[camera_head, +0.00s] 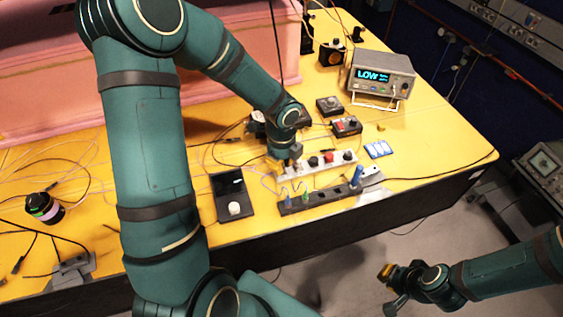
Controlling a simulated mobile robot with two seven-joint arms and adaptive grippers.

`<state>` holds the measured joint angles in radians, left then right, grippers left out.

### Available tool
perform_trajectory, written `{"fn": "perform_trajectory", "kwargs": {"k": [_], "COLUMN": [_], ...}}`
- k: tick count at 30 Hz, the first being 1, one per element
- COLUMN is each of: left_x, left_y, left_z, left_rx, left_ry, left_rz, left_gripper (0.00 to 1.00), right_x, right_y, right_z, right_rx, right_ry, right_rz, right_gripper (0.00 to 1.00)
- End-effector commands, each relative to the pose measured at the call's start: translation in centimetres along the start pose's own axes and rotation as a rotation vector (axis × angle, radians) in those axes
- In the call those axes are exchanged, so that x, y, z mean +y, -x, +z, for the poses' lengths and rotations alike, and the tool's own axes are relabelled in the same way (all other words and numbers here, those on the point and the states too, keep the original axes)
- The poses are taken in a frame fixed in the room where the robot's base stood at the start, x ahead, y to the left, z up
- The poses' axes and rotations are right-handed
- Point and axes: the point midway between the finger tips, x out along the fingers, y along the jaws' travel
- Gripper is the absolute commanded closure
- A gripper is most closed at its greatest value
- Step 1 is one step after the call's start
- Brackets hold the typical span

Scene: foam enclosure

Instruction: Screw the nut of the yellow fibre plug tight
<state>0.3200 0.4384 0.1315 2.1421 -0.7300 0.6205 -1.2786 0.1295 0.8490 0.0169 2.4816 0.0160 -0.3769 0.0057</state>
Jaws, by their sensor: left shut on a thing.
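My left gripper (283,160) is low over the left end of a white strip of round connectors (322,165). It is shut on a small yellow piece at its tips, which looks like the yellow fibre plug (274,166). The nut and its threads are too small and too covered by the gripper to make out, so I cannot tell how far it sits on its socket. My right gripper (390,288) is off the table's front edge, over the floor, far from the plug; its finger opening is unclear.
A black strip (320,197) with blue and green plugs lies in front. A black device with a white knob (235,208) stands to the left. A meter (380,74) reading "LOW" and two small black boxes (346,126) stand behind. Thin cables cross the yellow table (440,135).

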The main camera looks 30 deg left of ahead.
Motion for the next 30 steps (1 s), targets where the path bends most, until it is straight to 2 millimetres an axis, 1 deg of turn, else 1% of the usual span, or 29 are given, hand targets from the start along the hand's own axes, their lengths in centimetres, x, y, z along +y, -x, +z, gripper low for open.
{"fn": "perform_trajectory", "kwargs": {"k": [5, 6, 8, 17, 20, 23, 26, 30], "left_x": [0.1, 0.1, 0.1, 0.0, 0.0, -0.1, 0.0, 0.0], "left_y": [-0.1, -0.1, -0.1, 0.0, 0.5, 1.7, 3.6, 6.6], "left_z": [0.0, 0.0, 0.0, 0.0, 0.1, 0.1, 0.1, 0.0], "left_rx": [0.001, 0.001, 0.001, 0.000, -0.001, -0.002, -0.002, -0.001], "left_ry": [0.001, 0.001, 0.001, 0.001, 0.001, 0.002, 0.002, 0.003], "left_rz": [0.003, 0.003, 0.003, 0.001, -0.001, -0.003, -0.004, -0.004], "left_gripper": [1.00, 0.71, 0.50, 0.50, 0.50, 0.50, 0.50, 0.50], "right_x": [0.0, 0.0, 0.0, 0.0, 0.0, 0.0, 0.0, 0.0], "right_y": [0.0, 0.0, 0.0, 0.0, 0.0, 0.0, 0.0, 0.0], "right_z": [0.0, 0.0, 0.0, 0.0, 0.0, 0.0, 0.0, 0.0], "right_rx": [0.000, 0.000, 0.000, 0.000, 0.000, 0.000, 0.000, 0.000], "right_ry": [0.000, 0.000, 0.000, 0.001, 0.001, 0.001, 0.000, 0.000], "right_rz": [0.000, 0.000, 0.000, 0.000, 0.000, 0.000, 0.000, 0.000], "right_gripper": [1.00, 1.00, 1.00, 1.00, 1.00, 1.00, 1.00, 1.00]}}
